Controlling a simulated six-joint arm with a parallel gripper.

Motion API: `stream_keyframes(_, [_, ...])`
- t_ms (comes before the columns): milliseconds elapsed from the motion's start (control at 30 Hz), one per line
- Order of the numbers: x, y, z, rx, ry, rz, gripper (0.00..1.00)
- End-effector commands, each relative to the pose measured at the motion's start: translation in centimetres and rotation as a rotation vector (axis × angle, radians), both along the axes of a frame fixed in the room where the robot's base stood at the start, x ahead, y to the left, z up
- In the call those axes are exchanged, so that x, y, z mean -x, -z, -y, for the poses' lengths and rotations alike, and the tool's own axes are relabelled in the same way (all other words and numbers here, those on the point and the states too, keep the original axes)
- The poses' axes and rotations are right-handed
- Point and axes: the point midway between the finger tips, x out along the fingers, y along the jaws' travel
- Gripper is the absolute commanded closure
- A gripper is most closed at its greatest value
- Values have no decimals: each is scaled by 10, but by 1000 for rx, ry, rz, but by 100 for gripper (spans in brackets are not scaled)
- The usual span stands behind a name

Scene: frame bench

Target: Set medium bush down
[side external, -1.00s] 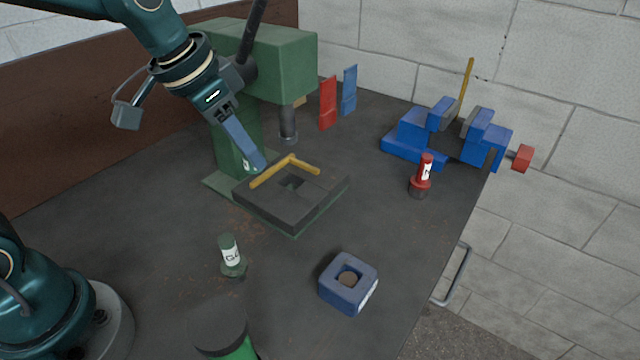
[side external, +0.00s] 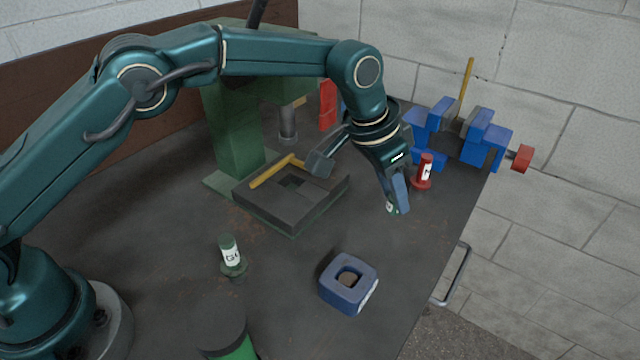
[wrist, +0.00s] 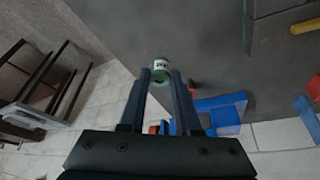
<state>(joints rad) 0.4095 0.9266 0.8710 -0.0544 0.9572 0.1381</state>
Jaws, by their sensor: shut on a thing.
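The red plug (side external: 422,178) and blue vise (side external: 474,134) stand close by. A blue block (side external: 347,293) and green plug (side external: 231,258) stand nearer the front. Bare bench lies between gripper and blue block.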

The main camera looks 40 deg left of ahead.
Motion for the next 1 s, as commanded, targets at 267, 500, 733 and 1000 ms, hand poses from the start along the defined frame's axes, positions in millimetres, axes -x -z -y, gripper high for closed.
stream_keyframes(267, [-11, 9, 19, 0, -14, 2, 100])
stream_keyframes(500, [-12, 13, 23, 0, -21, 1, 100])
stream_keyframes(733, [-12, 32, 23, -1, -21, 0, 100])
stream_keyframes(1000, [-12, 59, 23, 0, -21, 1, 100])
